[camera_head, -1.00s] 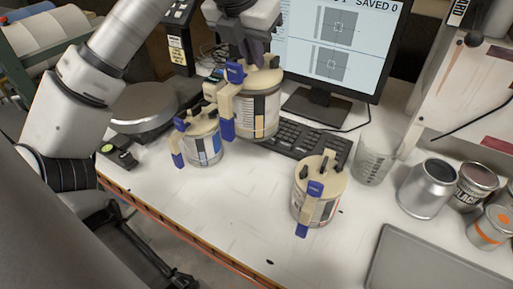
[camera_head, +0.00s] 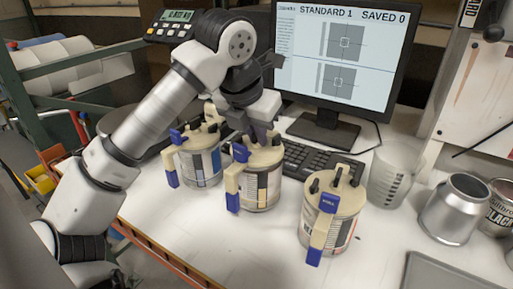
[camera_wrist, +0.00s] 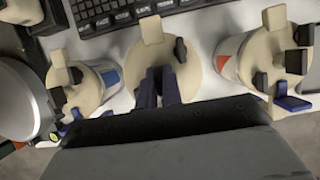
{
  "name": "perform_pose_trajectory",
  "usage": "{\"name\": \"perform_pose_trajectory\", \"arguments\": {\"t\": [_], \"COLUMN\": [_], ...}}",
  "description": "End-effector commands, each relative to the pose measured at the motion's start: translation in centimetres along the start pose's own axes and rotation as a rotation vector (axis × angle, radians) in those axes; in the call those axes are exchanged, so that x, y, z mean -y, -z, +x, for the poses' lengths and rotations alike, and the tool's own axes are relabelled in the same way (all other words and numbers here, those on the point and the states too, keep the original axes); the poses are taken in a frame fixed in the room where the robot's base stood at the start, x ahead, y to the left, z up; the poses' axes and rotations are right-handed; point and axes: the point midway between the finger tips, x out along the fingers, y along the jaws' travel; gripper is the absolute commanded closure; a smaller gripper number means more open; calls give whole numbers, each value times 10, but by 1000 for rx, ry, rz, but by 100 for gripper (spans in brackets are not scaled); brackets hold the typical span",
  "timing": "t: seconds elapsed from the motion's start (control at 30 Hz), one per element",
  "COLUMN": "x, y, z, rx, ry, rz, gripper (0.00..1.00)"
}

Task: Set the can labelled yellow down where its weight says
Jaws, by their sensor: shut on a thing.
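My gripper (camera_head: 262,132) is shut on the top of the middle can (camera_head: 262,187), a cream-lidded can with a blue-tipped handle and a pale label with yellowish patches. I cannot read a name on it. The can is upright between two similar cans, at or very near the bench top; contact is unclear. In the wrist view its lid (camera_wrist: 190,75) lies under my dark fingers (camera_wrist: 165,88). The left can (camera_head: 200,166) has a blue patch. The right can (camera_head: 330,222) shows red in the wrist view (camera_wrist: 228,58). A scale's lit display (camera_head: 178,16) stands at the back left, too small to read.
The scale's round pan (camera_wrist: 22,100) is mostly behind my arm in the head view. A monitor (camera_head: 345,50) and keyboard (camera_head: 315,160) stand behind the cans. A clear beaker (camera_head: 395,172), an open metal can (camera_head: 455,208) and a grey tray (camera_head: 440,272) are at right. The bench front is clear.

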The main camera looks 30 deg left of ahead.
Motion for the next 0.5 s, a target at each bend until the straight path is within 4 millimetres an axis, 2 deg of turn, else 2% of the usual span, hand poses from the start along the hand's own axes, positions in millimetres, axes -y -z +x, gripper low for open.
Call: {"name": "perform_pose_trajectory", "arguments": {"t": [0.03, 0.1, 0.5], "x": [0, 0, 0], "y": [5, 7, 8], "z": [12, 18, 20], "rx": [2, 2, 3], "ry": [2, 1, 0], "rz": [-1, -1, -1], "gripper": [100, 100, 100]}}
